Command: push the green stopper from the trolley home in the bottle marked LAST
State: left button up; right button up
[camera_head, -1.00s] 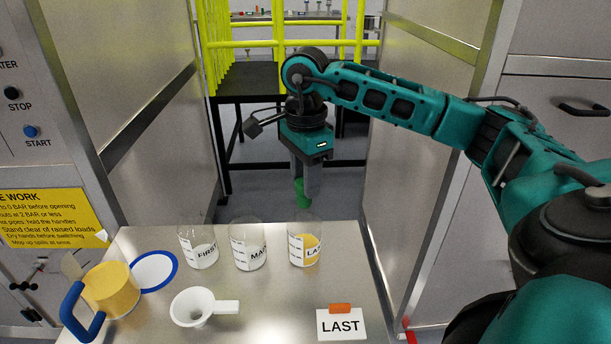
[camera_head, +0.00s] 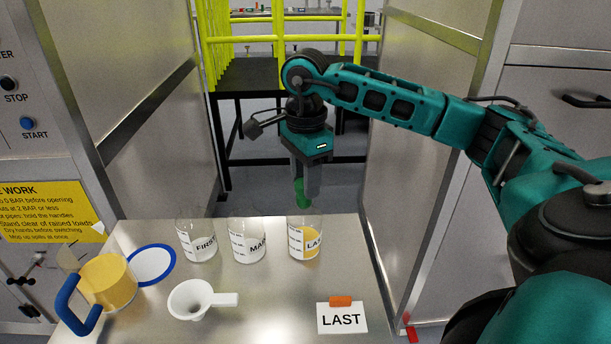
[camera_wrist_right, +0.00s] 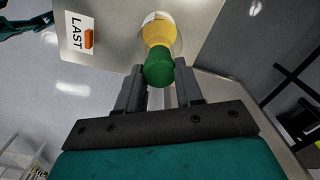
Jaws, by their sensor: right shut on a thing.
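The bottle marked LAST (camera_head: 305,241) stands upright at the right end of a row of three clear bottles and holds yellow contents. It also shows in the right wrist view (camera_wrist_right: 157,30). The green stopper (camera_head: 303,195) is between the fingers of my right gripper (camera_head: 307,190), which is shut on it. The stopper is just over the mouth of the LAST bottle; I cannot tell whether it touches the rim. In the right wrist view the stopper (camera_wrist_right: 158,68) covers part of the bottle. My left gripper is not in view.
The bottles marked FIRST (camera_head: 198,243) and MA... (camera_head: 248,243) stand left of LAST. Panels flank both sides.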

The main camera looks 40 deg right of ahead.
jog(key=shift+f+b, duration=0.45)
jog(key=shift+f, duration=0.25)
jog(key=o, duration=1.2)
notch_tip(320, 180, up, 13)
jog(key=p, duration=0.3)
